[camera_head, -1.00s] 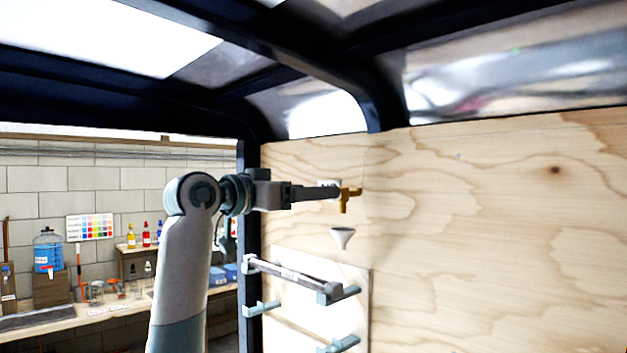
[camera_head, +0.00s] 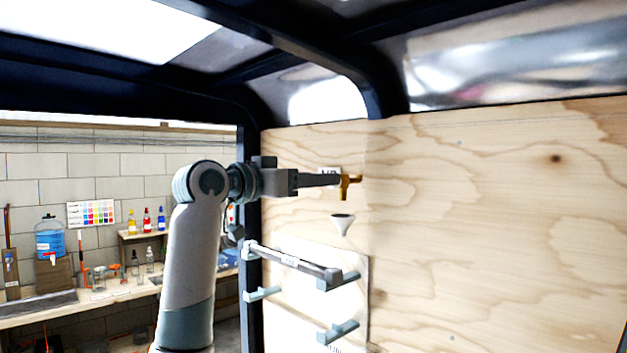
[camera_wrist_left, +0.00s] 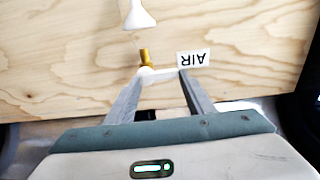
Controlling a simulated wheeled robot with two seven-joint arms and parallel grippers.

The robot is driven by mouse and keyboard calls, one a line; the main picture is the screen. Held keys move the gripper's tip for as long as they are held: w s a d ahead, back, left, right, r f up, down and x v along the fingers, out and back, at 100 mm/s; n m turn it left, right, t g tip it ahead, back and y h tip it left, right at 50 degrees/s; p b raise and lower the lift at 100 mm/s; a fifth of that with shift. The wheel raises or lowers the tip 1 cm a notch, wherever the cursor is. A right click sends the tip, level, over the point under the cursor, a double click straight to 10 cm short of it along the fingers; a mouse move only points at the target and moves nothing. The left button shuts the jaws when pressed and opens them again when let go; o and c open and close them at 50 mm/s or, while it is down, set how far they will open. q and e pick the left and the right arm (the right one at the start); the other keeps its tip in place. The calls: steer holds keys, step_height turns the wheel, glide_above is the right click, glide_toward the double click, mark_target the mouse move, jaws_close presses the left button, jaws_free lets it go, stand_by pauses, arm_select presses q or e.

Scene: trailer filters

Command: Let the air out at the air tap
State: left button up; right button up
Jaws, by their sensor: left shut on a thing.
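The brass air tap (camera_head: 346,186) sticks out from the plywood wall, high up, with its spout pointing down. It also shows in the left wrist view (camera_wrist_left: 145,57), next to a white label reading AIR (camera_wrist_left: 194,59). My left gripper (camera_head: 337,180) reaches it from the left. In the head view the fingers hide part of the tap and the label. My right gripper is not in view.
A white funnel (camera_head: 342,224) is on the wall just below the tap. Lower down, a grey bar (camera_head: 293,262) rests on brackets (camera_head: 338,331). The dark trailer frame (camera_head: 250,220) stands left of the tap. The plywood to the right is bare.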

arm_select(q)
steer(key=shift+n, duration=0.3)
steer(key=shift+s+d+f+n+b, duration=0.15)
steer(key=shift+f+n+b, duration=0.3)
steer(key=shift+n+b, duration=1.35)
steer(key=shift+s+d+f+n+b, duration=0.15)
steer(key=shift+f+n+b, duration=0.25)
steer(key=shift+n, duration=2.8)
steer(key=shift+s+d+f+n+b, duration=0.15)
steer(key=shift+f+n+b, duration=0.65)
steer(key=shift+n, duration=1.7)
steer(key=shift+r, duration=0.3)
steer(key=o, duration=1.1)
steer(key=shift+a, duration=0.1)
steer(key=shift+c, duration=0.2)
steer(key=shift+b, duration=0.35)
